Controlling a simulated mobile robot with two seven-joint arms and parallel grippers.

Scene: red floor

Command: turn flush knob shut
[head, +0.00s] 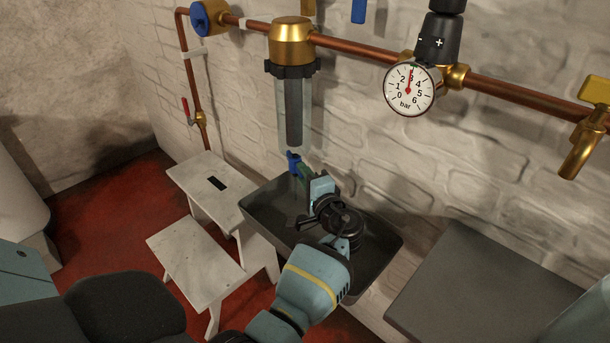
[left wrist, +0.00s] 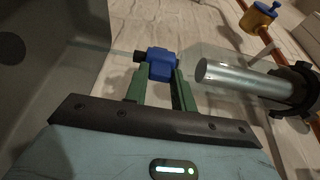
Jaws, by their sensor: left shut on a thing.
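The flush knob (head: 293,160) is a small blue part at the bottom of the clear water filter (head: 294,108). In the left wrist view the blue knob (left wrist: 161,65) sits between the green fingertips of my left gripper (left wrist: 158,78). My left gripper (head: 303,172) reaches over the dark basin in the head view and is shut on the knob. The filter's clear bowl and grey inner cartridge (left wrist: 240,78) lie just right of the knob in the left wrist view. My right gripper does not show.
The dark basin (head: 262,208) is below the filter. A white step stool (head: 183,247) stands left of it and a grey box (head: 465,285) is at right. Copper pipe (head: 360,45), a pressure gauge (head: 409,89) and a brass tap (head: 585,140) line the brick wall.

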